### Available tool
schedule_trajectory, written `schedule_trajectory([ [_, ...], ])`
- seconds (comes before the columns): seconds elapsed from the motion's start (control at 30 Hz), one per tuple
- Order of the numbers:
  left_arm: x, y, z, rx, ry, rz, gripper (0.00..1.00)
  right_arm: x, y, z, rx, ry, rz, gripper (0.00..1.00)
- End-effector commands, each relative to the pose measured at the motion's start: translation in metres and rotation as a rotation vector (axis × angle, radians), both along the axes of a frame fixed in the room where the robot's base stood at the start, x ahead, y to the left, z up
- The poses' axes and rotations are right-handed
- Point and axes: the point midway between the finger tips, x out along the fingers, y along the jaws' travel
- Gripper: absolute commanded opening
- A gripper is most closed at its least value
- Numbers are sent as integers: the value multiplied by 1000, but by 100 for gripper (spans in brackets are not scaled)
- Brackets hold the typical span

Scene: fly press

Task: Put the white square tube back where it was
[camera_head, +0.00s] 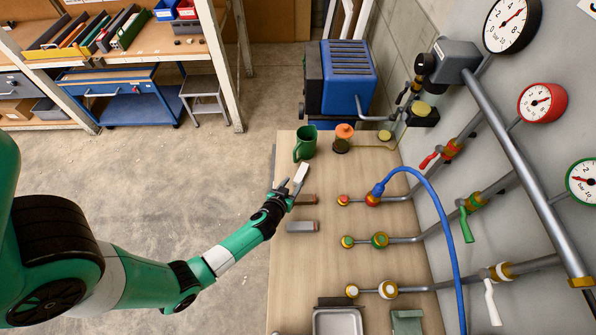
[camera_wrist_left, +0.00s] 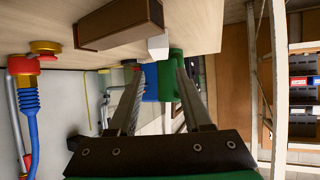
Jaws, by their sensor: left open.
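The white square tube (camera_head: 301,173) is at the left side of the wooden table, slanted, just beyond the brown square tube (camera_head: 305,200). In the left wrist view a small part of the white tube (camera_wrist_left: 158,46) shows beside the end of the brown tube (camera_wrist_left: 118,24). My left gripper (camera_head: 283,184) is open at the table's left edge, close to the white tube. In the left wrist view my left gripper (camera_wrist_left: 160,67) has its fingers apart. Whether a finger touches the tube I cannot tell. A grey square tube (camera_head: 302,227) lies nearer. My right gripper is not in view.
A green mug (camera_head: 305,143) and an orange-topped jar (camera_head: 343,138) stand at the table's back. Pipe ends with coloured fittings (camera_head: 380,240) reach in from the right, with a blue hose (camera_head: 432,195). A metal tray (camera_head: 337,321) is at the front.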

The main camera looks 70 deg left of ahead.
Motion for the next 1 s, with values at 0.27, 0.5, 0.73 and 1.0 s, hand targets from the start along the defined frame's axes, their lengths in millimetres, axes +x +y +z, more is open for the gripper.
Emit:
schedule_trajectory([
  [0.27, -15, -15, 12, 0, -1, 0, 49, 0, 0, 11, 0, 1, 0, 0],
  [0.5, -15, -15, 11, 0, -1, 0, 49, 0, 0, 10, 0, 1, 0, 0],
  [0.73, 16, -12, 50, 49, -113, -30, 49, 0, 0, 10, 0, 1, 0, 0],
  [1.0, 133, -67, 303, 292, -745, -328, 49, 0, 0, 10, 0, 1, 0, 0],
])
